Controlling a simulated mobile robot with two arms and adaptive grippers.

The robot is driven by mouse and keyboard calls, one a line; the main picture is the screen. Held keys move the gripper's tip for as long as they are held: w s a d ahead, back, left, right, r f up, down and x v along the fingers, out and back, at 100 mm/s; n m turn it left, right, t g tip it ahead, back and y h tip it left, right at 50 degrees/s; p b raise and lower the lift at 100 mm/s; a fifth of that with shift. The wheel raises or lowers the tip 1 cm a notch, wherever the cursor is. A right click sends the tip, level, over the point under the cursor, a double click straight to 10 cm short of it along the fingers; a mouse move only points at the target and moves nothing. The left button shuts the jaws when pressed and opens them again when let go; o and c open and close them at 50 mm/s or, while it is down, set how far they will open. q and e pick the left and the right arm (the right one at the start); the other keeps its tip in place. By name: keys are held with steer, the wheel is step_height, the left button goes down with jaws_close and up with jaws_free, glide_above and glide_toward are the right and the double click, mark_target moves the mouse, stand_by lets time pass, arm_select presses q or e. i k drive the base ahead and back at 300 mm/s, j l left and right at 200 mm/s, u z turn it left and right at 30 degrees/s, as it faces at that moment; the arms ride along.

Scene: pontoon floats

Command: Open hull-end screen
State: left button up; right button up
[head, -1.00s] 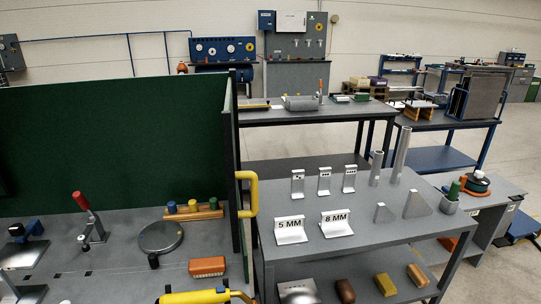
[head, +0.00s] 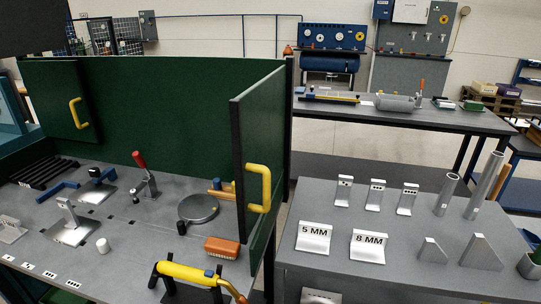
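Green screens stand around the grey workbench (head: 120,228). The right side screen panel (head: 262,125) juts forward from the back green screen (head: 165,105) along the bench's right edge. It carries a yellow handle (head: 265,188) on its front part. A left green panel (head: 50,95) stands at the far left, with a second yellow handle (head: 74,113). I cannot tell which panel is the hull-end screen. Neither gripper shows in the head view, and nothing is seen touching either handle.
The bench holds a red-handled clamp (head: 146,172), a round grey disc (head: 198,208), an orange brush-like block (head: 222,247) and a yellow tool (head: 185,275). A grey table (head: 400,262) with labelled brackets stands close to the right panel. A dark shape (head: 30,25) fills the upper-left corner.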

mark_target(56, 90)
steer(key=u, duration=1.25)
steer(key=i+j+z, duration=0.15)
steer(key=z, duration=0.25)
steer(key=i+j+z, duration=0.1)
steer(key=z, duration=0.35)
steer(key=j+z, duration=0.25)
steer(key=z, duration=0.15)
